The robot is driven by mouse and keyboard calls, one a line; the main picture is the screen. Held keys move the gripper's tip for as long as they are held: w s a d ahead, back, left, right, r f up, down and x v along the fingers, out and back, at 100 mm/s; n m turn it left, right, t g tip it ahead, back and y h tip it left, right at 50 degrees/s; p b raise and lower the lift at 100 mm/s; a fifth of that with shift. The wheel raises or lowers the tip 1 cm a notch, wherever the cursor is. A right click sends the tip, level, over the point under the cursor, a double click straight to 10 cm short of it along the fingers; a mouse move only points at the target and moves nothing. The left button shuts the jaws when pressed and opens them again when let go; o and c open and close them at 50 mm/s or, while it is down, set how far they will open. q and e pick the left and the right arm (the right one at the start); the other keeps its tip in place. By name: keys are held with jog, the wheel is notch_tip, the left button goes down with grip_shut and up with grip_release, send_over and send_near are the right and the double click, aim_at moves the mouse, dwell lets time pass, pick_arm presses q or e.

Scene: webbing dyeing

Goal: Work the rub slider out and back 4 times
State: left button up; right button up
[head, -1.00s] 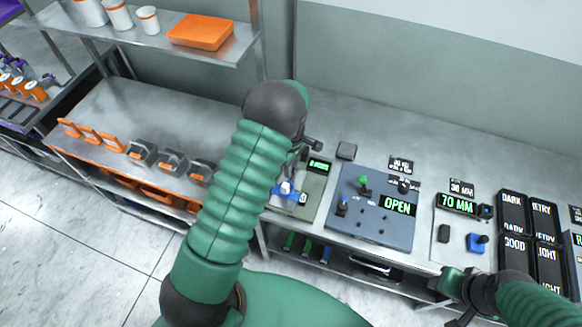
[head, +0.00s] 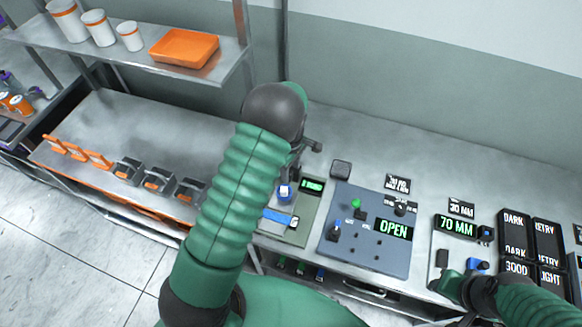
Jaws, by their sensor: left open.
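The green rub panel (head: 303,209) with a small lit display (head: 312,185) sits on the bench beside my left arm. A small blue-and-white piece, seemingly the rub slider (head: 284,191), shows at the panel's left side, just beyond a blue strip (head: 277,216). My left gripper (head: 290,177) hangs over this spot, open; its fingers are mostly hidden behind my forearm, and I cannot tell whether they touch the slider. My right gripper (head: 447,285) is low at the right, by the front of the 70 MM panel (head: 448,249); its jaws are unclear.
A blue-grey panel (head: 350,262) with small levers and an OPEN display stands right of the rub panel. Dark label tiles (head: 515,235) stand farther right. A shelf with white cups and an orange tray (head: 184,47) is at upper left. The back bench is mostly clear.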

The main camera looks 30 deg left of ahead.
pick_arm(q)
notch_tip(320, 180, up, 17)
jog(key=b, duration=0.2)
jog(key=shift+b, duration=0.35)
jog(key=shift+f, duration=0.15)
